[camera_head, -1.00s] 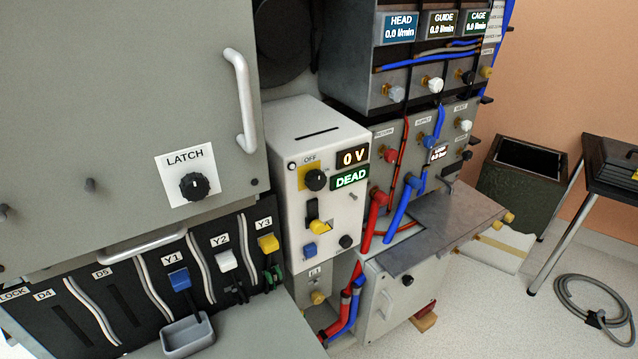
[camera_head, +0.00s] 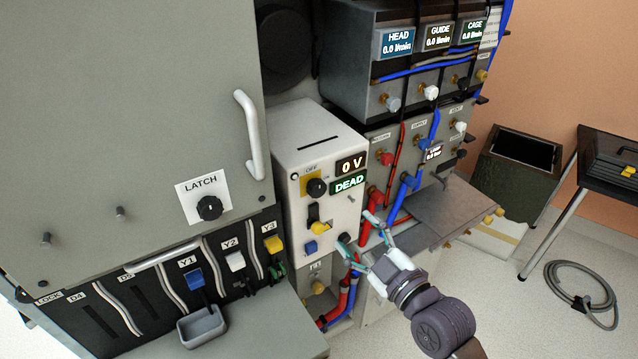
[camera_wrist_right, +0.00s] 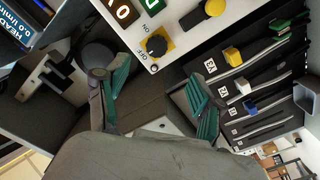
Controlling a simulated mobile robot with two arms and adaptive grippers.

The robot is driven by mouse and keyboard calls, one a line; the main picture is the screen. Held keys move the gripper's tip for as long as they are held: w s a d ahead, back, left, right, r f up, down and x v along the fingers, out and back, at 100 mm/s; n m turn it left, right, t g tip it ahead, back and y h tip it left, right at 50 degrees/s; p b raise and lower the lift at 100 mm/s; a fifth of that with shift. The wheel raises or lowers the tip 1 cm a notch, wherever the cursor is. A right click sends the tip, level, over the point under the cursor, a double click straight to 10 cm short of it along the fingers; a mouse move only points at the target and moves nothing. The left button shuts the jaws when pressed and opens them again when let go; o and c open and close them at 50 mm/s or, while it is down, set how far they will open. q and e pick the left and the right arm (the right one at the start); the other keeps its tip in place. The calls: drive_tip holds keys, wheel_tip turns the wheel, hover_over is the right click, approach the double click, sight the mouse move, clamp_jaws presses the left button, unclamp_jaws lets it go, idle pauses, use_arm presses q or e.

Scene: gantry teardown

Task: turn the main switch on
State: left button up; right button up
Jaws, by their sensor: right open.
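The main switch (camera_head: 316,187) is a black rotary knob on a yellow plate, on the front of a pale box; OFF is printed above it. The box's displays (camera_head: 350,174) read 0 V and DEAD. In the right wrist view the knob (camera_wrist_right: 157,46) shows beyond the fingers, with ON and OFF printed beside it. My right gripper (camera_head: 357,231) is open and empty, in front of the box's lower right edge, below and right of the knob and apart from it. Its teal fingers also show in the right wrist view (camera_wrist_right: 159,95). My left gripper is not in view.
A yellow lever (camera_head: 318,225), a blue button (camera_head: 311,247) and a black knob (camera_head: 344,239) sit below the switch. Red and blue hoses (camera_head: 400,197) run right of the box. A cabinet with a handle (camera_head: 248,135) and LATCH knob (camera_head: 210,208) stands left.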

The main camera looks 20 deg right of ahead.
sight(320, 191)
drive_tip(key=p+x, duration=0.1)
drive_tip(key=x, duration=0.3)
drive_tip(key=p+x, duration=0.1)
drive_tip(key=x, duration=0.3)
drive_tip(key=r+p+x, duration=0.1)
drive_tip(key=x, duration=0.3)
drive_tip(key=shift+w+r, duration=0.1)
drive_tip(key=shift+w, duration=0.05)
drive_tip(key=shift+w+a+p, duration=0.25)
drive_tip(key=shift+w+p, duration=0.05)
drive_tip(key=shift+w, duration=0.4)
drive_tip(key=shift+c, duration=0.2)
drive_tip(key=c, duration=1.1)
